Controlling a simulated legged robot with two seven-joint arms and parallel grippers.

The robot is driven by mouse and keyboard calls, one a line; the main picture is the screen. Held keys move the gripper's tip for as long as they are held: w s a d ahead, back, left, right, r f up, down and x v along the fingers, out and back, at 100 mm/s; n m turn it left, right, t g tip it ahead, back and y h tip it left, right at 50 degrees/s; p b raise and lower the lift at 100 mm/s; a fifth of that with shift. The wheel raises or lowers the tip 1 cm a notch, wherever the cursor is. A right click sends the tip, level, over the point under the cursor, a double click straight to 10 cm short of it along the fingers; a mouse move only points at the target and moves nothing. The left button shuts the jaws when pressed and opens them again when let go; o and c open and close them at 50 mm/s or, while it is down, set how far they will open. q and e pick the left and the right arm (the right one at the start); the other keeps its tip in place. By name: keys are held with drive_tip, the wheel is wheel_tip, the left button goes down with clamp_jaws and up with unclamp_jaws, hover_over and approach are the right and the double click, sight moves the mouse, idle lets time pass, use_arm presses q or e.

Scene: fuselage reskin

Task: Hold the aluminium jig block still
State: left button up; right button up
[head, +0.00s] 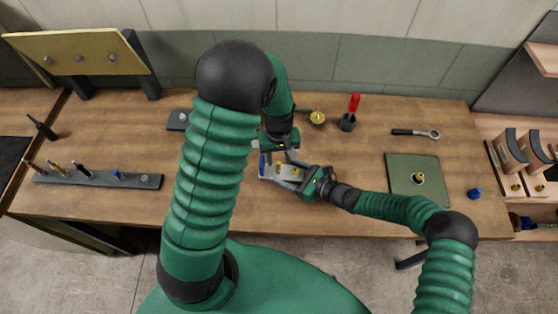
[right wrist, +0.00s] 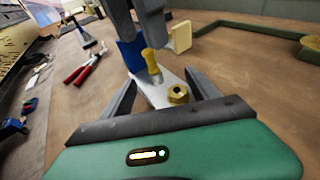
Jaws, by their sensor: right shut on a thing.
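The aluminium jig block (head: 287,175) lies near the middle of the workbench. My right gripper (head: 290,180) is shut on it, with a finger on either side. In the right wrist view the block's pale top (right wrist: 152,94) lies between the fingers, bearing a brass hex bushing (right wrist: 178,94) and a yellow-topped pin (right wrist: 151,61). A blue part (right wrist: 130,55) stands at its far end. My left gripper (head: 281,151) is just above and beyond the block. Its fingers (right wrist: 138,22) reach down close to the pin; whether they hold anything is unclear.
A tool rail (head: 100,180) is on the left of the bench (head: 230,205). A dark cup with a red-handled tool (head: 348,121), a ratchet (head: 415,133) and a green mat (head: 405,165) are to the right. Bare wood lies in front of the block.

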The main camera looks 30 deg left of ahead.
use_arm(q)
drive_tip(key=shift+r, duration=0.35)
use_arm(e)
drive_tip(key=shift+s+d+f, duration=0.15)
drive_tip(key=shift+s+f, duration=0.05)
drive_tip(key=shift+f, duration=0.2)
drive_tip(key=o, duration=1)
drive_tip(key=shift+c, duration=0.2)
drive_tip(key=shift+o, duration=0.4)
drive_tip(key=shift+w, duration=0.1)
drive_tip(key=shift+w+r, duration=0.15)
